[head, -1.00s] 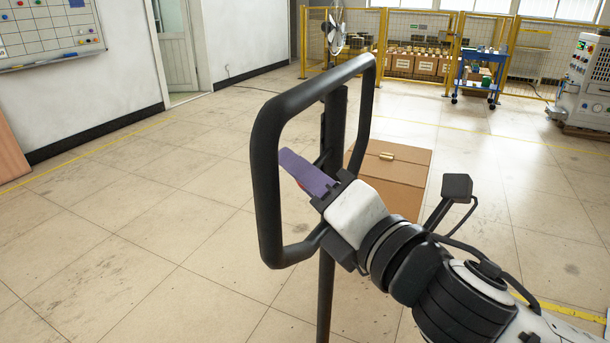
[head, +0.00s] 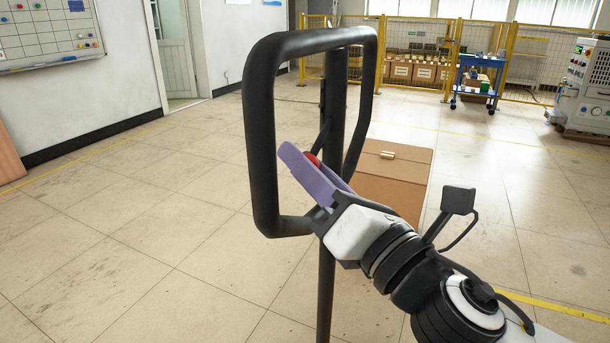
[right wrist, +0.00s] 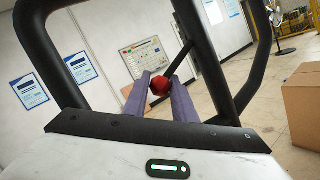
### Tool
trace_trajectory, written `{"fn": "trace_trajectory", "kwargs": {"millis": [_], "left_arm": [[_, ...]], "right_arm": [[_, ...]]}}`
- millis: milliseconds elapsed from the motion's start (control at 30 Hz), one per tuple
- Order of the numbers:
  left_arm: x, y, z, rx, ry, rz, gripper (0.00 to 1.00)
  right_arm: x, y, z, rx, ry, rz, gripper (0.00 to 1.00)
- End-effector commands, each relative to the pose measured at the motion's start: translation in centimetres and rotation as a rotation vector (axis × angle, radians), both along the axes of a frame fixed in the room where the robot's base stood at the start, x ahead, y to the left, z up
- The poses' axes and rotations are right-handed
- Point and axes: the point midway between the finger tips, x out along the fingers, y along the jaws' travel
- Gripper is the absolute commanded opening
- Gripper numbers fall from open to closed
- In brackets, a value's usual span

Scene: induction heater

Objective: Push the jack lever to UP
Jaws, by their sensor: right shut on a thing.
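The jack lever is a dark rod with a red ball knob (head: 312,160), beside the black handle loop (head: 262,150). In the right wrist view the red knob (right wrist: 160,85) sits between my two purple fingers, and the rod slants up and right from it. My right gripper (head: 303,161) reaches into the loop from the lower right and is shut on the knob. The near finger hides part of the knob and the lever in the head view. No UP mark is visible. My left gripper is not in view.
The handle's dark post (head: 326,290) runs down from the loop. A brown carton (head: 395,180) stands on the floor just behind it. A blue cart (head: 478,78) and yellow fencing (head: 452,65) are far back. The floor to the left is clear.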

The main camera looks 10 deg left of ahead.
Motion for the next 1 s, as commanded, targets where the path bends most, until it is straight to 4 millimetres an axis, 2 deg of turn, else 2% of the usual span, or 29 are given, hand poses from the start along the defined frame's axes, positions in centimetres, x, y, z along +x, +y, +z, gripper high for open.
{"fn": "trace_trajectory", "kwargs": {"millis": [300,333,433,767,1000], "left_arm": [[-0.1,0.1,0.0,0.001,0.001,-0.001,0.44],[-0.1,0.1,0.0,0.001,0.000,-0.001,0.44],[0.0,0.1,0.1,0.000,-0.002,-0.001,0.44],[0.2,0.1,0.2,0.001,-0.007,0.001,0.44],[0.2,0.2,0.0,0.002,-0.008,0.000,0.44]], "right_arm": [[0.0,0.0,-0.1,-0.003,-0.005,0.000,0.00],[0.0,0.0,-0.1,-0.003,-0.005,0.000,0.26],[0.0,0.0,-0.1,-0.003,-0.005,0.000,0.43],[-0.1,-0.2,-0.2,-0.002,-0.005,0.000,0.43],[-2.2,-2.7,-1.1,-0.004,-0.004,-0.003,0.43]]}}
